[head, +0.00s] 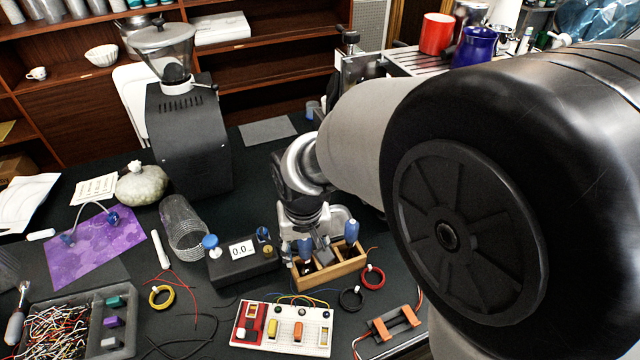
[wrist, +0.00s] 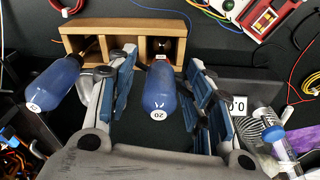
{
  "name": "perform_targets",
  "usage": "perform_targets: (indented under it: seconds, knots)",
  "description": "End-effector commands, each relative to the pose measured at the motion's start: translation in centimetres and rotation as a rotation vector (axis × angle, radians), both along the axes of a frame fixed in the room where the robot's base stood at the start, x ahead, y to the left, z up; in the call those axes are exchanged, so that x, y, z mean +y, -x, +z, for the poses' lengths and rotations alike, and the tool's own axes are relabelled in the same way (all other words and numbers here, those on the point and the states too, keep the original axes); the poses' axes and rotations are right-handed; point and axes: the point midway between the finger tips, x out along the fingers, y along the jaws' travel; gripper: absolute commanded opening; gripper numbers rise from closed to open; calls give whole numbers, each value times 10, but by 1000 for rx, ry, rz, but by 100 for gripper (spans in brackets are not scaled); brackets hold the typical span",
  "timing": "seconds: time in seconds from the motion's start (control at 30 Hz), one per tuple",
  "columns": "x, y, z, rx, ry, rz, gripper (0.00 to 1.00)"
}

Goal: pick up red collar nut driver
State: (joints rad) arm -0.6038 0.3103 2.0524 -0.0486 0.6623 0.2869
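A wooden rack (head: 335,272) holds two blue-handled drivers; it also shows at the top of the wrist view (wrist: 125,28). One driver's blue handle (wrist: 160,88) lies between the fingers of my gripper (wrist: 161,62), with a gap on each side. My gripper is open around it and does not appear to grip it. The second driver's blue handle (wrist: 52,84) is outside the fingers, left in the wrist view; in the head view (head: 352,231) it is at the rack's right. I cannot make out a red collar on either driver.
A black meter box (head: 243,262) stands close left of the rack. A breadboard (head: 283,327) lies in front. Red (head: 373,277) and black (head: 351,299) wire rings lie to its right. A dark grinder (head: 188,135) stands behind on the left.

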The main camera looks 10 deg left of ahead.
Motion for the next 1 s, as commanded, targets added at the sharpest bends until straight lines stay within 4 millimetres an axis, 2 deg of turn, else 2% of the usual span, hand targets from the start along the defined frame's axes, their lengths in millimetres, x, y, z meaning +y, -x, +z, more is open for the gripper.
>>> perform_targets:
  seconds: [0.07,0.7,1.0]
  knots:
    - [0,0,0,0,0,0,42]
    - [0,0,0,0,0,0,0]
    - [0,0,4,-1,0,0,0]
